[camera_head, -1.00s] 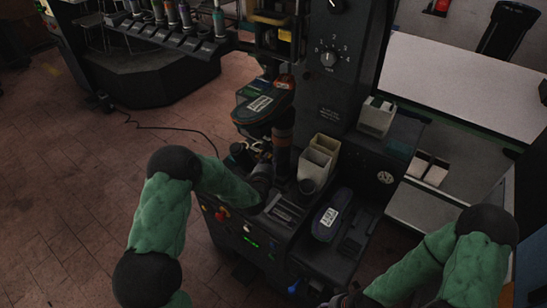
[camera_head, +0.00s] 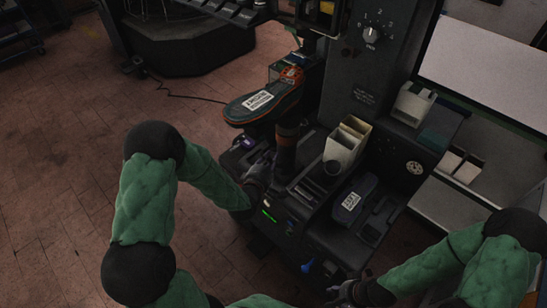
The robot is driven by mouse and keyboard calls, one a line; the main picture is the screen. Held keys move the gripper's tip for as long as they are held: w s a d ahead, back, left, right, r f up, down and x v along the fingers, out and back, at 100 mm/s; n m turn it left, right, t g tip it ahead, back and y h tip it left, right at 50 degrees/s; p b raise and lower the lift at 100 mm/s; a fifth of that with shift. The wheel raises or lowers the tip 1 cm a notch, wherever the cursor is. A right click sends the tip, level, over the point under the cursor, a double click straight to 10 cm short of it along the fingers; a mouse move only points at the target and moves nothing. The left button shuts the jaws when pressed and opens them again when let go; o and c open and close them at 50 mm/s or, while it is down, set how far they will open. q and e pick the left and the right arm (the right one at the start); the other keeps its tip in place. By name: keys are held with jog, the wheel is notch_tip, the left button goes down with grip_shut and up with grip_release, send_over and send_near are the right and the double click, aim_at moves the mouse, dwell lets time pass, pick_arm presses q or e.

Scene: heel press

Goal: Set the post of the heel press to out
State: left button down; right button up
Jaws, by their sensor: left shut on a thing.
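The heel press (camera_head: 345,95) is a dark machine in the middle. Its post (camera_head: 287,150) stands upright with a reddish-brown ring and carries a dark shoe (camera_head: 235,112) with an orange edge and white label. The shoe points out to the left, over the floor side. My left gripper (camera_head: 258,176) is at the press front, just left of the post's foot. It is shut on a small dark part there, mostly hidden by the gripper. My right gripper (camera_head: 346,291) is low at the bottom, right of the blue knob (camera_head: 307,265); its fingers are too dark to read.
Cream bins (camera_head: 347,138) stand right of the post. A second dark labelled item (camera_head: 353,197) lies on the press's lower deck. A numbered dial (camera_head: 370,34) is on the column. A pale worktop (camera_head: 480,75) is at right. Open tiled floor (camera_head: 60,150) lies left.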

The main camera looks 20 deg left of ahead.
pick_arm(q)
jog(key=shift+s+f, duration=0.2)
jog(key=c, duration=1)
grip_release()
jog(key=shift+s, duration=0.1)
jog(key=shift+c, duration=0.2)
jog(key=shift+a+r, duration=0.1)
jog(key=shift+a, duration=0.05)
jog(key=s+r, duration=0.2)
jog(key=s, duration=0.9)
jog(key=shift+s+d+r, duration=0.2)
jog(key=shift+s+d, duration=0.15)
